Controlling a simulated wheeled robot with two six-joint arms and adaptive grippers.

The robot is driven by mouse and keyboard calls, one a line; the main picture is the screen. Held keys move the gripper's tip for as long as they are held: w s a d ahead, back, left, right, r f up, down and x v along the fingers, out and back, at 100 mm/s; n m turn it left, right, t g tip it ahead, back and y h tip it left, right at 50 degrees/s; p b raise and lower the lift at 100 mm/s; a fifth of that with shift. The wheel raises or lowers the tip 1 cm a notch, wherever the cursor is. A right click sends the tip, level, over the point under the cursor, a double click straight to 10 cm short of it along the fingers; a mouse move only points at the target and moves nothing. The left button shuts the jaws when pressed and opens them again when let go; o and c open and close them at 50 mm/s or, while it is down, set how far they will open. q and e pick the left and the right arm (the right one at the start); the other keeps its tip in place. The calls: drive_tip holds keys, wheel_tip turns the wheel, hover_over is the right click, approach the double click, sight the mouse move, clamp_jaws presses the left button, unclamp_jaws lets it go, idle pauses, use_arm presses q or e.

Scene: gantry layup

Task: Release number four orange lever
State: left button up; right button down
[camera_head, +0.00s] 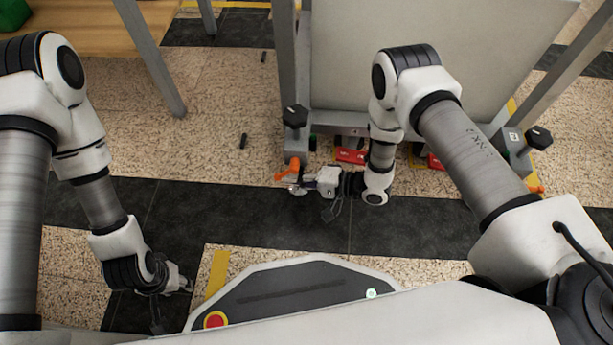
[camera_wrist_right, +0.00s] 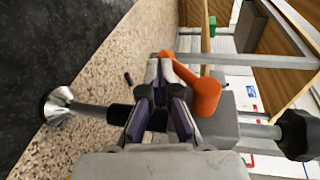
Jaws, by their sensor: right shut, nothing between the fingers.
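An orange lever (camera_head: 290,168) sits at the foot of the gantry's left post in the head view. It also shows large in the right wrist view (camera_wrist_right: 200,92), its arm angling up behind my fingers. My right gripper (camera_head: 297,187) is low over the floor beside this lever. Its fingers are shut and empty in the wrist view (camera_wrist_right: 160,72), close to the lever; whether they touch it I cannot tell. A second orange lever (camera_head: 537,189) shows small at the right post. No number four is readable. My left gripper (camera_head: 185,284) hangs low at left, far from both levers; its jaw opening is unclear.
The gantry's grey panel (camera_head: 430,50) stands between its posts. Black knobs (camera_head: 295,116) top the corner feet. Red parts (camera_head: 350,156) lie under the panel's lower edge. A wooden table (camera_head: 100,28) stands at upper left. Floor between table and gantry is mostly clear.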

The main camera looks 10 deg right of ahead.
use_arm(q)
drive_tip(key=shift+r+p, duration=0.5)
use_arm(e)
drive_tip(key=shift+w+a+r+y, duration=0.1)
drive_tip(key=shift+a+y, duration=0.15)
drive_tip(key=shift+a, duration=0.2)
drive_tip(key=shift+w+a+r+y, duration=0.1)
drive_tip(key=shift+a+y, duration=0.15)
drive_tip(key=shift+a, duration=0.15)
use_arm(q)
drive_tip(key=shift+r, duration=0.2)
use_arm(e)
drive_tip(key=shift+a, duration=0.2)
idle(0.6)
